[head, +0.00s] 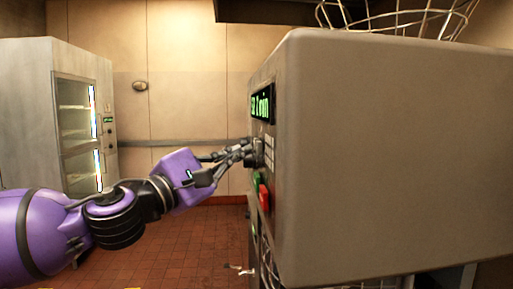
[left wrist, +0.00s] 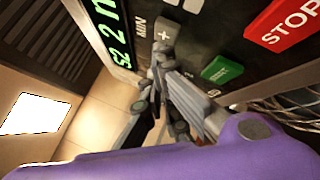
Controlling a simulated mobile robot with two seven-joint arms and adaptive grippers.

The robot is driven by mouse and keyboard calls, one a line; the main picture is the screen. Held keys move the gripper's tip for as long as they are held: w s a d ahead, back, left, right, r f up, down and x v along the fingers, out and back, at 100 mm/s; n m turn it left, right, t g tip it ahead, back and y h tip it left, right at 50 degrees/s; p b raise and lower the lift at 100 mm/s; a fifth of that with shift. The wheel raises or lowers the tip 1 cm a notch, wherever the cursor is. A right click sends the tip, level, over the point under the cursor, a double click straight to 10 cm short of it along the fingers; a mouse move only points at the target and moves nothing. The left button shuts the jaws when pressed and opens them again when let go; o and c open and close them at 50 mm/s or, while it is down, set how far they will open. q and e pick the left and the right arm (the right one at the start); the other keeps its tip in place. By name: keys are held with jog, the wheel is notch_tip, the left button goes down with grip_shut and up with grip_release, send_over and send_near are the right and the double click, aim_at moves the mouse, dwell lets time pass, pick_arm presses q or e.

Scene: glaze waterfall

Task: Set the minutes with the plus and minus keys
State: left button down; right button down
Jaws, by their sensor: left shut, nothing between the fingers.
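The control panel is on the left face of a large grey machine (head: 390,150) in the head view. Its green-lit display (head: 262,103) ends in "2 min"; part of it also shows in the left wrist view (left wrist: 112,30). There, a grey plus key (left wrist: 166,32) sits beside the label "MIN". I cannot make out a minus key; other grey keys are cut off by the top edge. My left gripper (head: 249,150) is shut and empty, its fingertips (left wrist: 160,52) at the panel close to the plus key. I cannot tell if they touch it. My right gripper is not in view.
A green key (left wrist: 222,70) and a red STOP key (left wrist: 288,22) lie on the same panel. A wire basket (head: 400,16) stands on top of the machine. A glass-doored cabinet (head: 30,110) stands at the far left. The tiled floor (head: 190,240) between is mostly clear.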

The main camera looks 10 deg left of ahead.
pick_arm(q)
jog(key=shift+a, duration=0.3)
jog(key=a, duration=0.1)
jog(key=s+a, duration=0.1)
jog(key=a, duration=0.2)
jog(key=shift+s+a, duration=0.25)
jog(key=shift+a, duration=0.05)
dwell(0.3)
dwell(0.8)
dwell(0.6)
